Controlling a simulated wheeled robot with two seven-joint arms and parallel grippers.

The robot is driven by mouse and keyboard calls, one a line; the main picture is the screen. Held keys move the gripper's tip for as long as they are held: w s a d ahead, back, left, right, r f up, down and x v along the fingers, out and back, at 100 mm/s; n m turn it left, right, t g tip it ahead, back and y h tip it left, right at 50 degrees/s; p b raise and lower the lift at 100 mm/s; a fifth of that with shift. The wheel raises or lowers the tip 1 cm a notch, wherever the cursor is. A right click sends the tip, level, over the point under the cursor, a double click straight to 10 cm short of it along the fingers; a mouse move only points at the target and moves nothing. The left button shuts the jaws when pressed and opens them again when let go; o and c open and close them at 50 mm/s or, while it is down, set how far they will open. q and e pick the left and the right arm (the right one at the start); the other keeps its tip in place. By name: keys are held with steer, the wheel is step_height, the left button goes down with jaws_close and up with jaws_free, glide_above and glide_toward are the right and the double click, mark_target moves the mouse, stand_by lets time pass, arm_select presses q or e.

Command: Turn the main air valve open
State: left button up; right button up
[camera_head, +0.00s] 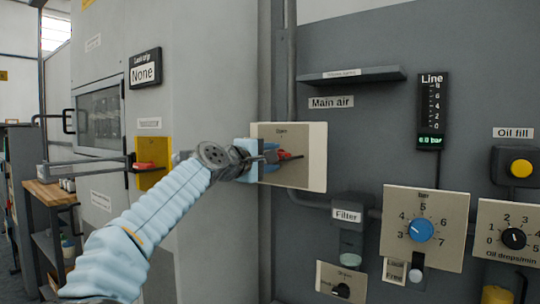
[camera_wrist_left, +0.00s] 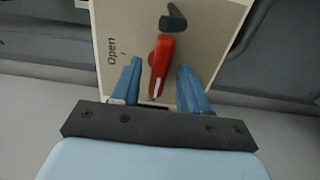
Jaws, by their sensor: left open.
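The main air valve has a red lever (camera_head: 289,156) on a beige plate (camera_head: 312,178) below the "Main air" label (camera_head: 331,103). The lever lies roughly sideways, and the "Open" mark is at the top of the plate. My left gripper (camera_head: 272,155) is at the plate, partly covering the lever. In the left wrist view, the red lever (camera_wrist_left: 160,62) lies between the two blue fingers of my left gripper (camera_wrist_left: 158,72), with gaps showing on both sides. "Open" is printed left of the lever there. My right gripper is out of view.
A blue regulator knob (camera_head: 421,230), a black oil knob (camera_head: 513,238) and a filter (camera_head: 350,240) are to the right. A shelf (camera_head: 351,75) sticks out above. A grey cabinet (camera_head: 215,70) stands left.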

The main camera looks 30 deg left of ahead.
arm_select(q)
steer(key=shift+c, duration=0.4)
jaws_close()
steer(key=shift+f+m+b, duration=0.1)
steer(key=shift+m+b, duration=1.7)
steer(key=shift+m, duration=7.1)
